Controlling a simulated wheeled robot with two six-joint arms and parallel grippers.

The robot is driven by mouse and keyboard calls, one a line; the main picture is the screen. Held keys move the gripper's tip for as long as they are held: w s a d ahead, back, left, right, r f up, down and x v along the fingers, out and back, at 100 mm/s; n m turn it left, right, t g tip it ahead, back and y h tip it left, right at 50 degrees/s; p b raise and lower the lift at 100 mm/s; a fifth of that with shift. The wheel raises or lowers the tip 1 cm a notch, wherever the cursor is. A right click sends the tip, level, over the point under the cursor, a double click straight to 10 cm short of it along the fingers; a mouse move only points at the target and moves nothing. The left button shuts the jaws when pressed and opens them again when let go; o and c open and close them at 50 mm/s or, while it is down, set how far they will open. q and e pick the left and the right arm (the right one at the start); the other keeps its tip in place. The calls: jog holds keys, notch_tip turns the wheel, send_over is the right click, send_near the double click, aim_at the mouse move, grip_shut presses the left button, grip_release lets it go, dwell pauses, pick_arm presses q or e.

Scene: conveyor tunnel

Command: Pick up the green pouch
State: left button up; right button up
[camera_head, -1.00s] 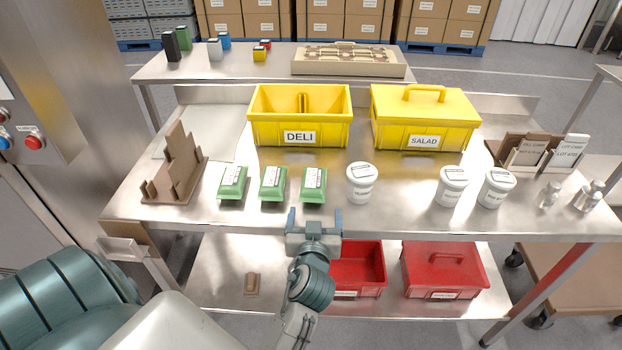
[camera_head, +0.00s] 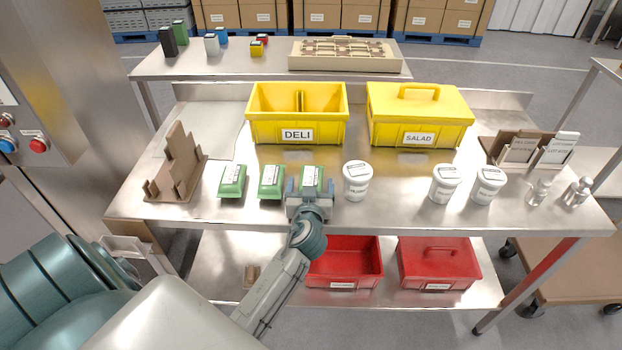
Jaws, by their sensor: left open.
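Three green pouches with white labels stand in a row on the steel table. They are the left pouch (camera_head: 232,181), the middle pouch (camera_head: 271,181) and the right pouch (camera_head: 311,176). My left gripper (camera_head: 310,188) is open at the right pouch, with one finger on each side of it. The gripper hides the pouch's lower front. I cannot tell whether the fingers touch it. My right gripper is not in view.
A white tub (camera_head: 357,182) stands close right of the gripper. Behind are an open yellow DELI bin (camera_head: 297,134) and a lidded yellow SALAD bin (camera_head: 419,137). A brown stepped stand (camera_head: 178,178) is at left. Red bins (camera_head: 345,283) sit on the lower shelf.

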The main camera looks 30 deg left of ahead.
aim_at(311, 180)
pick_arm(q)
jog(key=shift+s, duration=0.1)
jog(key=shift+c, duration=0.2)
jog(key=c, duration=1.2)
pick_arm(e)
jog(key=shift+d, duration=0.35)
pick_arm(q)
jog(key=shift+r, duration=0.1)
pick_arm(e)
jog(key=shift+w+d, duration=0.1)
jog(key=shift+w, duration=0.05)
